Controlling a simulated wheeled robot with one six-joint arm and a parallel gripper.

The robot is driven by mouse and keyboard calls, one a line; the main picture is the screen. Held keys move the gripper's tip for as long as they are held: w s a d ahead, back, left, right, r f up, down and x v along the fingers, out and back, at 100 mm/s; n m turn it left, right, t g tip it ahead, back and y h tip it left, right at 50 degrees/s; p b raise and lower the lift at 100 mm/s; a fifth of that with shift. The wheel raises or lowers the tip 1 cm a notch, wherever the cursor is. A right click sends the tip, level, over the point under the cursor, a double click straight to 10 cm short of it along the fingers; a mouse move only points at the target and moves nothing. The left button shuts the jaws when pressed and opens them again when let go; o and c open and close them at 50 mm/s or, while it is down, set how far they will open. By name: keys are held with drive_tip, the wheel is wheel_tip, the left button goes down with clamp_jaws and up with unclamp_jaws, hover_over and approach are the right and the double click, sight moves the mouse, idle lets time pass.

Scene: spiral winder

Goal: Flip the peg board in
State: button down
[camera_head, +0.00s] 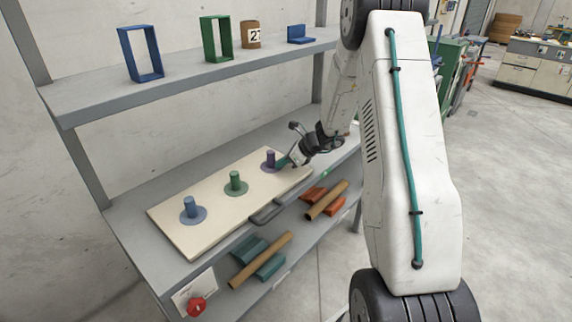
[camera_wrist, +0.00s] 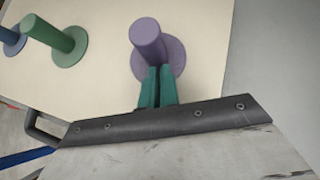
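The cream peg board (camera_head: 215,212) lies flat on the middle shelf. It carries a blue peg (camera_head: 190,205), a green peg (camera_head: 235,182) and a purple peg (camera_head: 270,158), each upright on a round disc. A dark handle (camera_head: 266,211) sits at the board's front edge. My gripper (camera_head: 285,162) is at the board's right end, beside the purple peg. In the wrist view its two teal fingers (camera_wrist: 157,72) are close together with nothing seen between them, their tips overlapping the disc of the purple peg (camera_wrist: 148,42). Contact with the disc cannot be told.
The upper shelf (camera_head: 190,80) holds a blue frame (camera_head: 140,54), a green frame (camera_head: 216,40), a brown numbered roll (camera_head: 250,35) and a blue block (camera_head: 300,34). Below, brown tubes (camera_head: 262,260) rest on teal and orange supports. A red knob (camera_head: 196,307) is at the lower left.

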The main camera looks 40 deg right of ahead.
drive_tip(key=shift+w+a+r, duration=0.15)
drive_tip(key=s+d, duration=0.2)
drive_tip(key=s, duration=0.1)
drive_tip(key=shift+s+d, duration=0.1)
drive_tip(key=shift+d, duration=0.1)
drive_tip(key=v, duration=1)
drive_tip(key=shift+s, duration=0.2)
drive_tip(key=shift+d, duration=0.2)
